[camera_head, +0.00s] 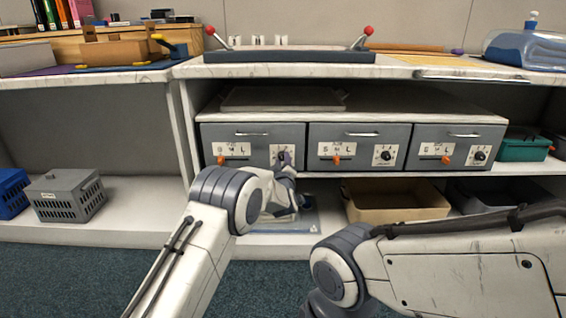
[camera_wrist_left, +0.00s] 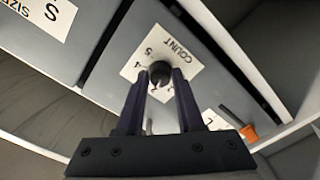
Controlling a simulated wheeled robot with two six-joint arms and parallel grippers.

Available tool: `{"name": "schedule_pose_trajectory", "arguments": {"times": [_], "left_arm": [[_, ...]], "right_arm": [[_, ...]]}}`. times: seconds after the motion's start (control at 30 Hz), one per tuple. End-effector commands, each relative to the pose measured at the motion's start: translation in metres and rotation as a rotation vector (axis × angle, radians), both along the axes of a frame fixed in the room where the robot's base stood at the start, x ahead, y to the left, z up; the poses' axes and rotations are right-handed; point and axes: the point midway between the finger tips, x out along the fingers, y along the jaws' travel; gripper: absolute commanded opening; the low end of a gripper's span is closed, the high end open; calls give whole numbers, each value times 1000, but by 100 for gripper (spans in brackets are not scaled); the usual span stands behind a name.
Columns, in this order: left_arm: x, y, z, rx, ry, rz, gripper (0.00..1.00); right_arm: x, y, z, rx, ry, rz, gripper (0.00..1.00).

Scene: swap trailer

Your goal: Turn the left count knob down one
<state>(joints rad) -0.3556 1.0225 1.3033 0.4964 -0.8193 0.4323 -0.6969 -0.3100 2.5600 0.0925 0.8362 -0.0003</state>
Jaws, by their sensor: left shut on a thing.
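The left count knob (camera_wrist_left: 160,72) is a round black knob on a white COUNT label (camera_wrist_left: 182,48), on the front of the left grey drawer (camera_head: 248,134). My left gripper (camera_head: 285,160) reaches up to the knob. In the left wrist view its two dark fingers (camera_wrist_left: 161,82) stand on either side of the knob and are shut on it. Numbers on the label, such as 4 and 5, show near the knob. The knob's pointer is not clear. My right arm shows at the lower right, but its gripper is not in view.
The middle drawer (camera_head: 357,134) and right drawer (camera_head: 455,134) have matching orange sliders and black knobs. The left drawer's orange slider (camera_head: 222,160) is beside the knob. A tan bin (camera_head: 395,205) is on the shelf below. A white countertop (camera_head: 300,71) overhangs the drawers.

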Motion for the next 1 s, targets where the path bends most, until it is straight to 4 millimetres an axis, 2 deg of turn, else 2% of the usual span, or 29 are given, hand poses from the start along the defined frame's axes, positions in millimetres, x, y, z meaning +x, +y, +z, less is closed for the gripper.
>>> {"name": "schedule_pose_trajectory", "arguments": {"times": [0.07, 0.1, 0.17, 0.47, 0.63, 0.77, 1.0], "left_arm": [[0, 1, 1, 0, -1, 1, 0], [0, 1, 1, 0, -1, 1, 44], [0, 1, 1, 0, -1, 1, 66], [0, 0, 0, 1, -1, 1, 66], [-8, 0, 1, 1, 2, 1, 66], [-25, 0, 4, 3, 3, -1, 66], [-68, 0, 3, 3, 3, -1, 66]], "right_arm": [[0, 0, 0, 0, 0, 0, 0], [0, 0, 0, 0, 0, 0, 0], [0, 0, 0, 0, 0, 0, 0], [0, 0, 0, 0, 0, 0, 0], [0, 0, 6, 0, 0, 0, 0], [0, 0, 14, 0, 0, 0, 0], [0, 0, 33, 0, 0, 0, 0]]}}
